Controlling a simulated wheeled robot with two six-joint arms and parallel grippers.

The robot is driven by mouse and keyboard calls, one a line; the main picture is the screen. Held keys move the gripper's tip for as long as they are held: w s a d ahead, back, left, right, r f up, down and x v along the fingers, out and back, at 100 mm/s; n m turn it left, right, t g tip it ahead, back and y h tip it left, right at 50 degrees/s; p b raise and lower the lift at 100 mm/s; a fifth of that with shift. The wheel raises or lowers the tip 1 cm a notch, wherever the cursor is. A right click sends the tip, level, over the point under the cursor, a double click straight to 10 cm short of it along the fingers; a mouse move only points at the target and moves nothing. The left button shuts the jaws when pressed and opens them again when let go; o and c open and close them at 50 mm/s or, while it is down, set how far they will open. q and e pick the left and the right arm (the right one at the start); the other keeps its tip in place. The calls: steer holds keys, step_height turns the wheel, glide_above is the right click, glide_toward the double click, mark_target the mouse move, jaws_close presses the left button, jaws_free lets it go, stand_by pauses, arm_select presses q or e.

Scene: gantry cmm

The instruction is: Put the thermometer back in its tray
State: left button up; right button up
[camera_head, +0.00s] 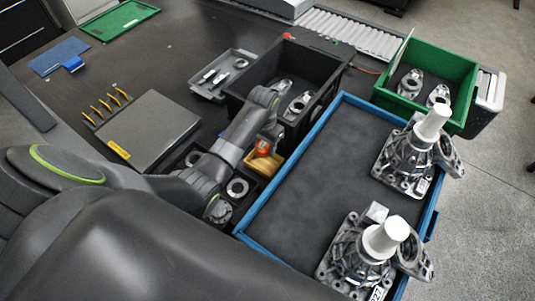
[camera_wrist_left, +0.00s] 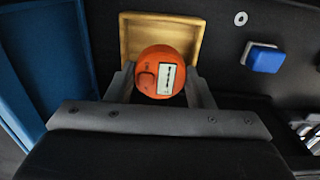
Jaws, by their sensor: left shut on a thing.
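The thermometer (camera_wrist_left: 161,72) is a round orange body with a small white display. It shows in the left wrist view between the fingers of my left gripper (camera_wrist_left: 160,88), which is shut on it. In the head view the orange thermometer (camera_head: 263,148) shows at the end of my left arm. Its tray (camera_wrist_left: 188,24) is a small tan, wood-coloured tray, seen behind the thermometer. In the head view the tray (camera_head: 262,166) lies beside the blue-rimmed tray. I cannot tell whether the thermometer touches the tray floor. My right gripper is not in view.
A large blue-rimmed tray (camera_head: 292,160) with metal housings stands right of the gripper. A black bin (camera_head: 236,99) with metal parts stands behind it, and a green bin (camera_head: 465,73) at the back right. A grey plate (camera_head: 150,128) lies left.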

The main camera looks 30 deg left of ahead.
mark_target(264, 146)
arm_select(q)
step_height(264, 146, down, 3)
steer(key=shift+s+r, duration=0.15)
steer(key=shift+r, duration=0.05)
steer(key=shift+f, duration=0.3)
step_height(264, 146, down, 3)
steer(key=shift+f, duration=0.7)
steer(key=o, duration=1.1)
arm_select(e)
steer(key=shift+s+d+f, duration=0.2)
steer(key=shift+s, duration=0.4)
